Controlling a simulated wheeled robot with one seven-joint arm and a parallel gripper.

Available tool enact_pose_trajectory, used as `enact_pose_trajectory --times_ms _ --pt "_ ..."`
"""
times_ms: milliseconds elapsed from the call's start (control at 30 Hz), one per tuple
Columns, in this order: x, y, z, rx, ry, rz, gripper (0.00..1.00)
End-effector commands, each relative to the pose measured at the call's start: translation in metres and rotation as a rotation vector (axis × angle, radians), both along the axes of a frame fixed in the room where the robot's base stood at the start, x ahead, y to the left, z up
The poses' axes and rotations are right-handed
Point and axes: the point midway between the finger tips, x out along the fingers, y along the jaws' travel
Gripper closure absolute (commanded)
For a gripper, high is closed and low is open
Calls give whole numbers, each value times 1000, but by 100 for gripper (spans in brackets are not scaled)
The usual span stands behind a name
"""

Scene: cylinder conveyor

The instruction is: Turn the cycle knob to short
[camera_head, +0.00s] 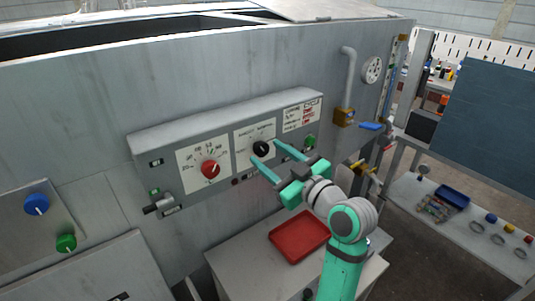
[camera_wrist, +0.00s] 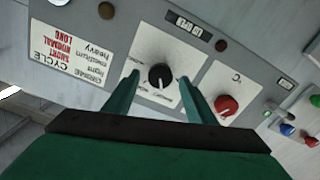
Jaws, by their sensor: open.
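The black knob (camera_head: 261,149) sits on a white plate on the grey control panel, with small lettering above it. It also shows in the wrist view (camera_wrist: 160,76), where the panel appears upside down. A white pointer mark on it faces the lettering; I cannot tell which word it meets. My gripper (camera_head: 266,152) is open, with one green finger on each side of the knob. In the wrist view the fingers (camera_wrist: 158,78) flank the knob with gaps; contact is not visible. A label card (camera_wrist: 68,57) reads CYCLE, with SHORT, NORMAL and LONG in red.
A red knob (camera_head: 210,169) with a temperature scale is beside the black knob. A green button (camera_head: 310,142) is on the panel's right. A lever (camera_head: 158,205) sticks out at its lower left. A red tray (camera_head: 299,237) lies on the surface below my gripper.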

Motion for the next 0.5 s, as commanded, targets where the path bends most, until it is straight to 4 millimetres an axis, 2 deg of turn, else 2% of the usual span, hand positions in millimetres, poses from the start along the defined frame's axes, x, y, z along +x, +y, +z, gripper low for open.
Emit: enact_pose_trajectory --times_ms 300,500 --pt "-48 -36 0 -1 -1 -3 49" --pt "-69 -50 0 0 1 -1 49"
